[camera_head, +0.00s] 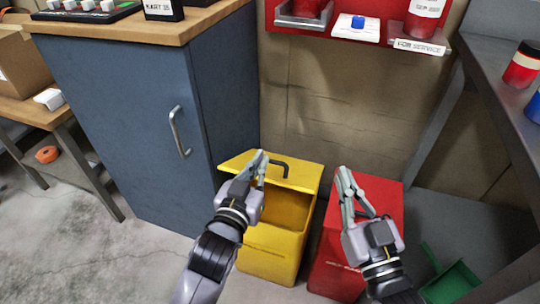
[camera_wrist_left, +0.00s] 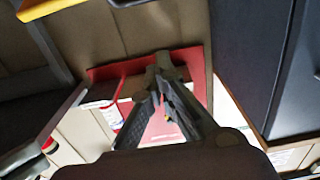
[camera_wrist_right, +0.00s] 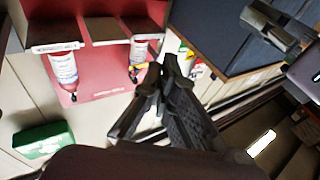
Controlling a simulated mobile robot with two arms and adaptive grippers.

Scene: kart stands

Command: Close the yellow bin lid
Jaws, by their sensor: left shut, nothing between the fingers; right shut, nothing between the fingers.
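The yellow bin (camera_head: 270,262) stands on the floor against the brown wall, right of the blue cabinet. Its yellow lid (camera_head: 308,178) is raised, with the dark inside of the bin showing below it. A black handle (camera_head: 280,163) is on the lid. My left gripper (camera_head: 262,155) is shut and empty and overlaps the lid beside the handle in the head view; I cannot tell if it touches. It also shows shut in the left wrist view (camera_wrist_left: 164,58). My right gripper (camera_head: 343,170) is shut and empty, in front of the red bin.
A red bin (camera_head: 328,272) stands close to the yellow bin on its right. The blue cabinet (camera_head: 110,110) borders it on the left. A red wall shelf (camera_head: 375,28) hangs above. A green dustpan-like object (camera_head: 450,282) and a grey bench (camera_head: 505,110) are at right.

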